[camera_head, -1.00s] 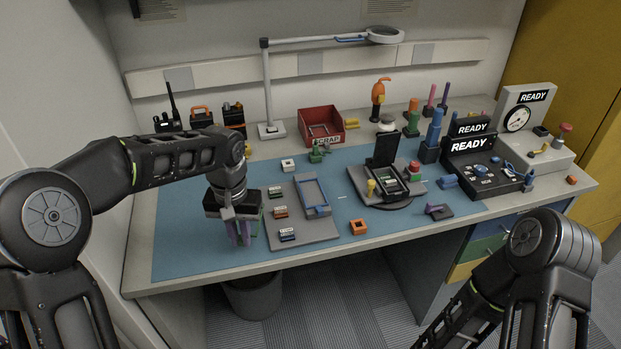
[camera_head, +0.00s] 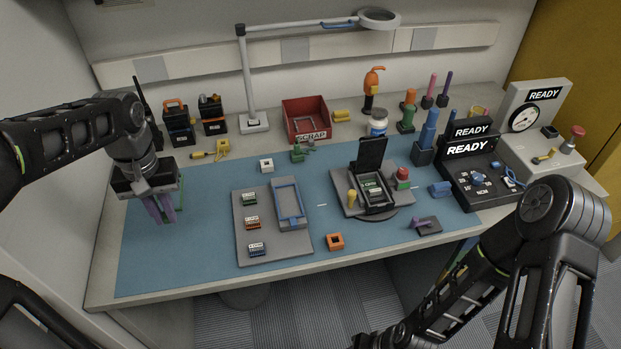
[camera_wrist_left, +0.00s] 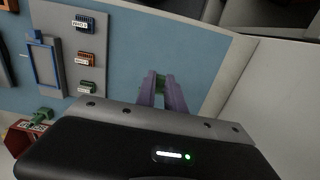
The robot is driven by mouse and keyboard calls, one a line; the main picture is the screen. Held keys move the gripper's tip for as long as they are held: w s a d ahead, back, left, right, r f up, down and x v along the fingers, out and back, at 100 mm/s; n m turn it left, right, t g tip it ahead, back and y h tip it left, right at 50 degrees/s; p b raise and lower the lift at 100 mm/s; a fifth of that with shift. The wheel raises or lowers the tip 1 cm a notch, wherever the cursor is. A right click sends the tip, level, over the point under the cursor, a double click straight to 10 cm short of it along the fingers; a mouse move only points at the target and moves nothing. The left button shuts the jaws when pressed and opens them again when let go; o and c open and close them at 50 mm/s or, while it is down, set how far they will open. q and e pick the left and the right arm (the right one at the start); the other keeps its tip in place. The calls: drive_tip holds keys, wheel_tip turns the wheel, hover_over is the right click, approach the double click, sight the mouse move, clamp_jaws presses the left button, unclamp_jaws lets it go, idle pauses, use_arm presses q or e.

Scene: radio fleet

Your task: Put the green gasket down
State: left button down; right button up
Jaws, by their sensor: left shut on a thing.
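My left gripper (camera_head: 160,212) has purple fingers pointing down over the left part of the blue mat (camera_head: 215,200). In the left wrist view the fingers (camera_wrist_left: 161,98) are closed around a small green piece, the green gasket (camera_wrist_left: 160,82). The gasket is mostly hidden between the fingers, and its full shape cannot be made out. I cannot tell whether it touches the mat. My right arm enters at the lower right; its gripper is out of view.
A grey tray (camera_head: 241,222) with small labelled connectors and a blue frame (camera_head: 290,203) lies right of the left gripper. An orange square part (camera_head: 335,242), a red scrap bin (camera_head: 299,107) and a black open-lidded fixture (camera_head: 371,152) stand farther right. Mat around the left gripper is bare.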

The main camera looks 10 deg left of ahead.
use_arm(q)
drive_tip(key=shift+s+a, duration=0.2)
drive_tip(key=shift+s, duration=0.15)
drive_tip(key=shift+w, duration=0.1)
hover_over(181, 253)
drive_tip(key=shift+f, duration=3.1)
wheel_tip(181, 253, down, 4)
drive_tip(key=shift+r+p, duration=0.15)
drive_tip(key=shift+p, duration=0.3)
